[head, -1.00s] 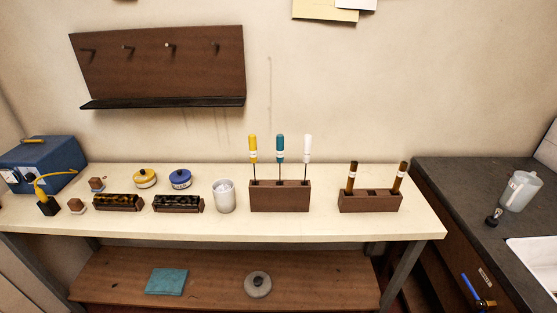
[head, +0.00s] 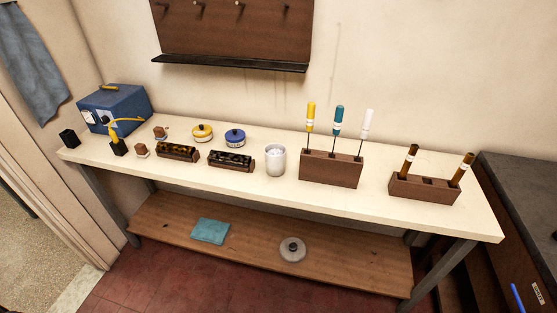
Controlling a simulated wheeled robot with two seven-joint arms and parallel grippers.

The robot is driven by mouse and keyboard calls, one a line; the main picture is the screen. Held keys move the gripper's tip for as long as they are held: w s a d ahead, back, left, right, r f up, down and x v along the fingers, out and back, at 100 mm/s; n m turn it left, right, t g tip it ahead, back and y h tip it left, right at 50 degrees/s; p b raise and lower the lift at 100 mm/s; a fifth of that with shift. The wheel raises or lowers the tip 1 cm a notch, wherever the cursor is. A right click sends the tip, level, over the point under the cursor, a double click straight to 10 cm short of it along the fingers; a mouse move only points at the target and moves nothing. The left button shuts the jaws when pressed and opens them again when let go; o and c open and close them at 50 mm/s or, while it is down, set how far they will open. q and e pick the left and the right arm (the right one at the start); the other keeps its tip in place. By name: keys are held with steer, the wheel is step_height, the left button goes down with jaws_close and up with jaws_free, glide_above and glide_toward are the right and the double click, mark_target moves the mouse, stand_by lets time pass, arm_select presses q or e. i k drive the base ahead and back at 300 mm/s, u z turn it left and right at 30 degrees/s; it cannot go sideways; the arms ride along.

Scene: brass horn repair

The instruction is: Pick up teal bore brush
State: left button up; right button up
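The teal bore brush (head: 338,121) stands upright in the brown wooden block (head: 331,170) on the cream bench. Its teal handle with a white band is at the top, and its thin shaft goes down into the block, which hides the lower end. A yellow-handled brush (head: 310,117) stands to its left and a white-handled brush (head: 367,124) to its right in the same block. Neither of my grippers is in view.
A white cup (head: 275,160) stands just left of the block. A lower brown rack (head: 424,189) with two brown-handled tools stands to the right. The cream bench (head: 240,189) has a clear front strip. A dark wall shelf (head: 230,62) hangs above.

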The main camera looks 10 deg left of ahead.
mark_target(339, 113)
steer(key=u, duration=0.55)
steer(key=k, duration=0.65)
steer(key=u, duration=1)
steer(key=i, duration=1.35)
steer(key=z, duration=0.9)
